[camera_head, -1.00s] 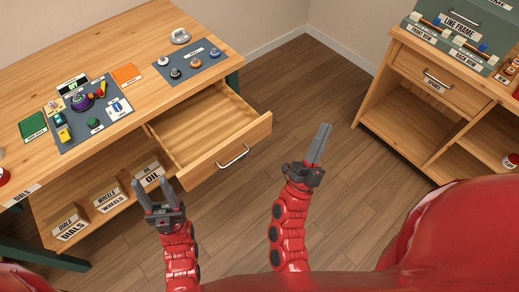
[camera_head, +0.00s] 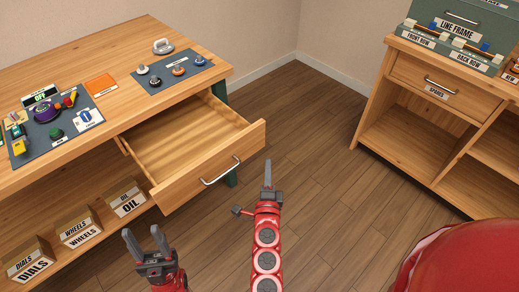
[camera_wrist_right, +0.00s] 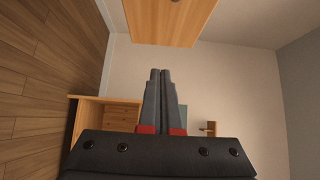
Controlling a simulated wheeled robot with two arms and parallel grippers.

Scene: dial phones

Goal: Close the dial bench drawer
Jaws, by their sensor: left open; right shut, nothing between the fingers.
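The dial bench drawer (camera_head: 208,172) is pulled out of the wooden bench (camera_head: 196,98). It looks empty inside, and its front carries a silver bar handle (camera_head: 221,170). My right gripper (camera_head: 268,174) is shut and empty, in front of the drawer front and right of the handle, apart from it in the picture. In the right wrist view its fingers (camera_wrist_right: 161,100) are together, with a wooden panel above them. My left gripper (camera_head: 145,241) is open and empty, below and left of the drawer.
Boxes labelled DIALS (camera_head: 30,262), WHEELS (camera_head: 80,231) and OIL (camera_head: 127,201) stand on the bench's lower shelf. Dial parts lie on grey mats (camera_head: 172,76) on the bench top. A wooden cabinet (camera_head: 425,110) stands at right; the floor (camera_head: 310,150) between is clear.

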